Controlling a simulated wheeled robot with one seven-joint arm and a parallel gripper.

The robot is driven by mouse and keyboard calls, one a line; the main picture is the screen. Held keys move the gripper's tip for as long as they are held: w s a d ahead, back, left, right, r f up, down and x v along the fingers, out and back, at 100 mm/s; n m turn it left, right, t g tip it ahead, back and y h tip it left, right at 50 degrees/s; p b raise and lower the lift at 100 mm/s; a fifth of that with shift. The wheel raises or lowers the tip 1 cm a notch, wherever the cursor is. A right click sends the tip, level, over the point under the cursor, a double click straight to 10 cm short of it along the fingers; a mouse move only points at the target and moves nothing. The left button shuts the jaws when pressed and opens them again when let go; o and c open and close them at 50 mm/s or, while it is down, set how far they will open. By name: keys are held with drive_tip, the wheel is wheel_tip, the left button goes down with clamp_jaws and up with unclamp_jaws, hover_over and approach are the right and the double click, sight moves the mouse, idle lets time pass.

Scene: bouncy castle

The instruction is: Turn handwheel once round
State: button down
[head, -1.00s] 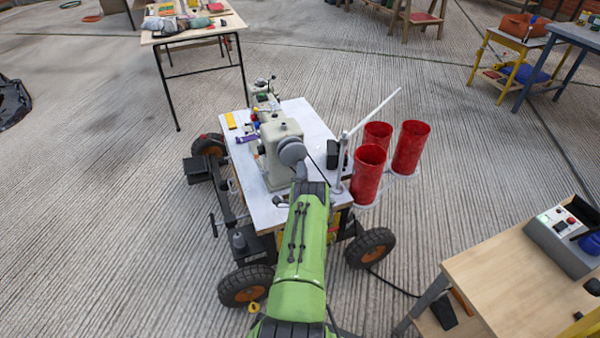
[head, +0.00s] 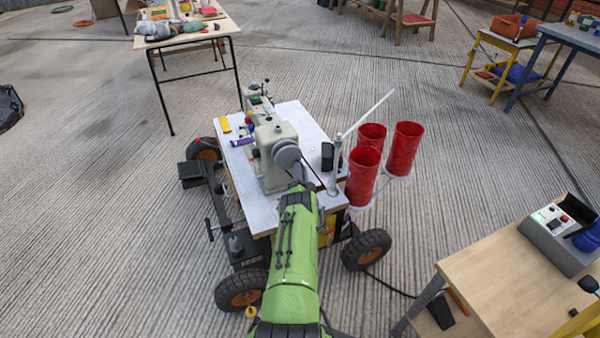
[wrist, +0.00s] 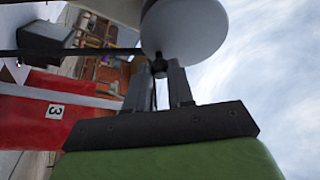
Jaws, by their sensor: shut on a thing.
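The grey round handwheel (head: 287,154) sits on the near end of a cream sewing machine (head: 271,165) on a wheeled cart. In the wrist view the handwheel (wrist: 188,28) fills the top centre, with a small dark knob (wrist: 159,66) at its lower edge. My gripper (wrist: 160,72) has its two fingers on either side of that knob and is shut on it. In the head view my green arm reaches up from below to the handwheel, and its wrist hides the fingers and knob.
The white cart top (head: 262,216) carries a thread stand with red cylinders (head: 363,176) right of the machine. A wooden table (head: 500,290) with a grey control box (head: 557,238) is at lower right. Open concrete floor (head: 90,220) lies to the left.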

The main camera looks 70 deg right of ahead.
drive_tip(key=c, duration=1)
unclamp_jaws()
drive_tip(key=p+v, duration=0.9)
drive_tip(key=v, duration=0.6)
drive_tip(key=shift+s+a+f, duration=0.1)
drive_tip(key=shift+s+a, duration=0.1)
drive_tip(key=shift+a, duration=0.15)
